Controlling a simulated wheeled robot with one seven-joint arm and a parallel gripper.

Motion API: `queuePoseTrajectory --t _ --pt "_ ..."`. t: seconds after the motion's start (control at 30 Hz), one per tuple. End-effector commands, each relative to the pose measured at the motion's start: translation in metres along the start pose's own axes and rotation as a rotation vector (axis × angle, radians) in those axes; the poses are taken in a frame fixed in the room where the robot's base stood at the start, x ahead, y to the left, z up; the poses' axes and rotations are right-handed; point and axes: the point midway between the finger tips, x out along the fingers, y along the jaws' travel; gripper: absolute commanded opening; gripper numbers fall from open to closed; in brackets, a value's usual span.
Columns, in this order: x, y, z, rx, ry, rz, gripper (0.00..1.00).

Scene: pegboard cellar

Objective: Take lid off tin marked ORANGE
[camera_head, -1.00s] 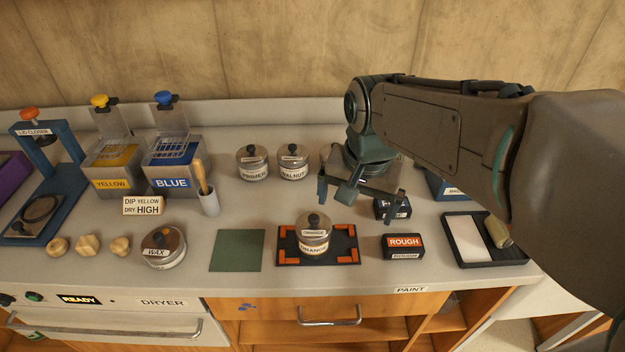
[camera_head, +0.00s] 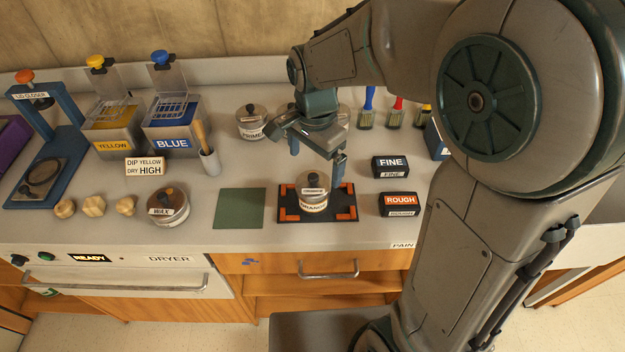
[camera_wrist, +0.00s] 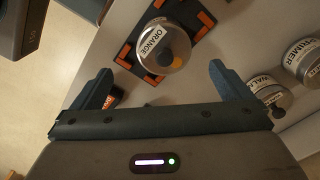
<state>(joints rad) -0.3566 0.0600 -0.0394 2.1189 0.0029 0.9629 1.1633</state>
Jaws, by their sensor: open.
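The tin marked ORANGE (camera_head: 313,203) stands upright on a black mat (camera_head: 347,212) with orange corner pieces. Its metal lid (camera_head: 313,181) is on, with a dark knob on top and a label. In the wrist view the lid (camera_wrist: 168,62) shows its ORANGE label and knob ahead of my gripper, beyond the fingertips. My gripper (camera_head: 316,150) is open and empty, above and just behind the tin. In the wrist view the fingers of my gripper (camera_wrist: 162,78) are spread wide. Nothing is between the fingers.
PRIMER tin (camera_head: 251,124) and a mostly hidden tin stand behind my gripper. FINE (camera_head: 389,167) and ROUGH (camera_head: 399,204) blocks sit right of the mat. A green square (camera_head: 239,208) lies bare to its left, then the WAX tin (camera_head: 168,208). Brushes (camera_head: 396,113) stand at the back right.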

Motion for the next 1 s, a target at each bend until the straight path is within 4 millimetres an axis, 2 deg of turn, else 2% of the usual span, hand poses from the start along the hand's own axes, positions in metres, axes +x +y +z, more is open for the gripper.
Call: queuePoseTrajectory --t 0.13,0.4,0.7,0.73,0.8,0.9,1.0 --pt "0.011 -0.001 0.000 0.000 -0.001 0.003 0.98" --pt "0.048 -0.005 -0.002 0.001 -0.001 0.003 0.98" --pt "0.053 -0.006 -0.002 0.001 0.000 -0.001 0.98" --pt "0.053 -0.006 -0.002 0.001 0.000 -0.001 0.93" --pt "0.053 -0.006 -0.002 0.001 0.000 -0.001 0.73" --pt "0.053 -0.006 -0.002 0.001 0.000 -0.001 0.50" --pt "0.053 -0.006 -0.002 0.001 0.000 -0.001 0.49"
